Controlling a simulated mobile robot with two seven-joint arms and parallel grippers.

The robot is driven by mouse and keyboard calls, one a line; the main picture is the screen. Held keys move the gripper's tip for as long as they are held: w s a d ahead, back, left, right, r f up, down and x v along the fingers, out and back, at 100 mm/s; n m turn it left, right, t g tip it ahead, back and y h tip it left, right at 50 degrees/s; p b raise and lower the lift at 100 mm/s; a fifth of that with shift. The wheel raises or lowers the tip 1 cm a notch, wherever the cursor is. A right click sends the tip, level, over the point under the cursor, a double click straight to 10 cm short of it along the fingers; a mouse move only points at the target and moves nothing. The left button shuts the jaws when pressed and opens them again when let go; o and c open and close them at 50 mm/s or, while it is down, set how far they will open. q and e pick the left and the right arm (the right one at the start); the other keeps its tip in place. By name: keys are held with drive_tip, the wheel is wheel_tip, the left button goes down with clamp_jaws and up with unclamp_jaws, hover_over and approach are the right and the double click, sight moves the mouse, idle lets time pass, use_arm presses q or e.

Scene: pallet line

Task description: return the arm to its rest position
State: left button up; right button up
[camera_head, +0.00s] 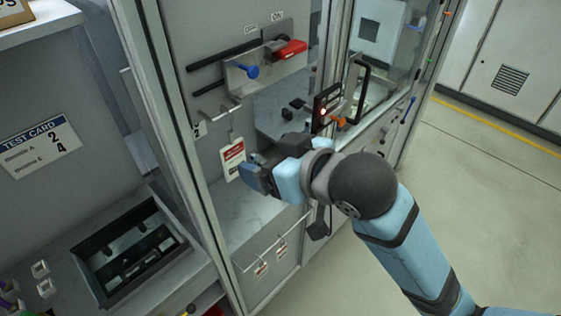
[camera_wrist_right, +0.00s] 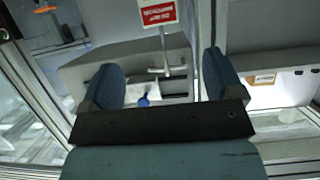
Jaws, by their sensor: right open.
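My right gripper (camera_head: 254,174) reaches in from the lower right in the head view, in front of the open cabinet bay. It is pointed left, close to a hanging red and white tag (camera_head: 232,158); I cannot tell whether they touch. In the right wrist view the two blue fingers (camera_wrist_right: 163,82) stand wide apart with nothing between them. The red and white tag (camera_wrist_right: 158,12) shows beyond the fingers there, and a blue knob (camera_wrist_right: 144,100) shows between them. My left gripper is not in view.
A panel (camera_head: 262,75) with a red handle (camera_head: 291,49) and a blue knob (camera_head: 250,71) is above the gripper. A black door handle (camera_head: 358,92) is close to its right. A black tray (camera_head: 135,250) is at lower left. Open floor (camera_head: 480,200) lies right.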

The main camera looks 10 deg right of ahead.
drive_tip(key=d+f+m+h, duration=0.1)
drive_tip(key=d+f+m, duration=0.15)
drive_tip(key=f, duration=0.75)
drive_tip(key=d+f+m+h, duration=0.1)
drive_tip(key=d+f, duration=0.3)
drive_tip(key=f, duration=0.5)
drive_tip(key=s+d+f+h, duration=0.1)
drive_tip(key=s+d+f, duration=0.1)
drive_tip(key=s+f, duration=0.2)
drive_tip(key=s+d+f+h, duration=0.1)
drive_tip(key=s+d+f, duration=0.2)
drive_tip(key=f, duration=0.7)
drive_tip(key=s+d+f, duration=0.3)
drive_tip(key=s+f, duration=0.2)
drive_tip(key=f, duration=0.2)
drive_tip(key=shift+s+d+m+h, duration=0.15)
drive_tip(key=shift+d+m+h, duration=0.1)
drive_tip(key=shift+m+h, duration=0.15)
drive_tip(key=shift+r, duration=0.1)
